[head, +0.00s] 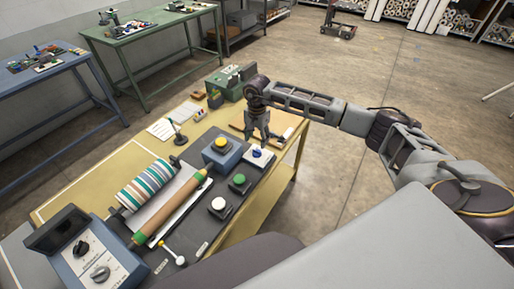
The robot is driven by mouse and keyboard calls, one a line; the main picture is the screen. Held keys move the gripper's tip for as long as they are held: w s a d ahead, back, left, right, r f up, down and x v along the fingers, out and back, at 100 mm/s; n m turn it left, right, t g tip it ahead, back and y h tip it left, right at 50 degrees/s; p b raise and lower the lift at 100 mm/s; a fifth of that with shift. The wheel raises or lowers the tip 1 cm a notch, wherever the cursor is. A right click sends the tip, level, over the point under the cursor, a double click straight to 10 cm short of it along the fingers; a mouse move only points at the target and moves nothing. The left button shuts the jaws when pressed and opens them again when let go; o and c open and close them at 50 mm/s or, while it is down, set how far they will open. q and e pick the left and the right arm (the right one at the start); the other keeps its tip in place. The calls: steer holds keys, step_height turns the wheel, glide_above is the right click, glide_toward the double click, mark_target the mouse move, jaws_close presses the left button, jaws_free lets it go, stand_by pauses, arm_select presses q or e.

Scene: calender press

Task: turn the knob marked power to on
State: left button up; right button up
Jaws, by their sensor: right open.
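A small knob with a blue top on a white base (257,153) sits at the right edge of the dark panel on the table. My right gripper (257,137) points down just above and behind this knob, its fingers apart and empty. I cannot tell whether it touches the knob. A blue-grey control box (97,262) at the lower left carries two dark knobs, the nearer one (100,273) and the farther one (81,248). The markings are too small to read, so I cannot tell which knob is marked power. My left gripper is out of view.
A yellow button box (221,145), a green button (238,180) and a white button (218,204) stand close by. A striped roller (151,186) and a wooden roller (172,208) lie to the left. A green box (228,82) stands behind.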

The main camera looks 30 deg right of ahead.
mark_target(257, 150)
steer(key=shift+f+p, duration=0.6)
steer(key=shift+f, duration=2.85)
steer(key=shift+c, duration=0.4)
steer(key=c, duration=0.9)
